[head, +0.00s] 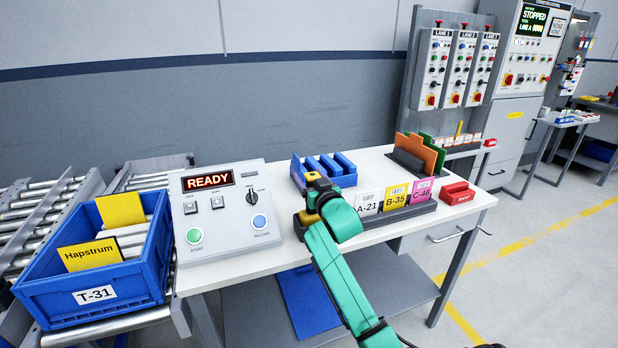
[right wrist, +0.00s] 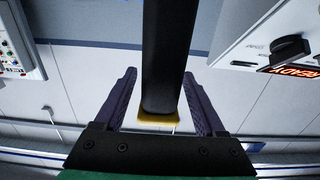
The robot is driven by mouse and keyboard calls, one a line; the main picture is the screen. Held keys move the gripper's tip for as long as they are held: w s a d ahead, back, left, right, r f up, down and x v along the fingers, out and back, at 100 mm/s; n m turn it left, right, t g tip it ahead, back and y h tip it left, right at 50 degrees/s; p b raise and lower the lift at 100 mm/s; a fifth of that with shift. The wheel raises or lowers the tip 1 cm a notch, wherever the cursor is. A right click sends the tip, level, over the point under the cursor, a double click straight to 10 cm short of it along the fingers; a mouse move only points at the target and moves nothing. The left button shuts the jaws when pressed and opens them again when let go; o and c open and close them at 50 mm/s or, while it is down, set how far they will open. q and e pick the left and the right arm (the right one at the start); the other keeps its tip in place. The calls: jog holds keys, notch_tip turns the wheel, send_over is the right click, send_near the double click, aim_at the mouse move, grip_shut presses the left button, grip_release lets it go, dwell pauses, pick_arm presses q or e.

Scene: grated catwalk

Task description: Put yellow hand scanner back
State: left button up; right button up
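My right gripper (head: 322,208) is over the front of the white bench. In the right wrist view its two purple fingers (right wrist: 160,100) lie along both sides of a black handle with a yellow end, the yellow hand scanner (right wrist: 165,65), and look closed on it. In the head view the scanner's yellow and black body (head: 313,178) shows just above the gripper, partly hidden by it. A yellow and dark piece (head: 307,217) sits behind the wrist at the bench edge; I cannot tell whether it is a holder. My left gripper is not in view.
A control console (head: 223,210) reading READY stands left of the gripper. A blue divided bin (head: 325,168) is behind it. A card rack (head: 400,213) and a red block (head: 457,193) are to the right. A blue tote (head: 50,292) sits on rollers at far left.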

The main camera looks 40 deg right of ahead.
jog(key=shift+r, duration=0.15)
jog(key=b+v, duration=0.1)
jog(key=v, duration=1.1)
jog(key=shift+b, duration=0.3)
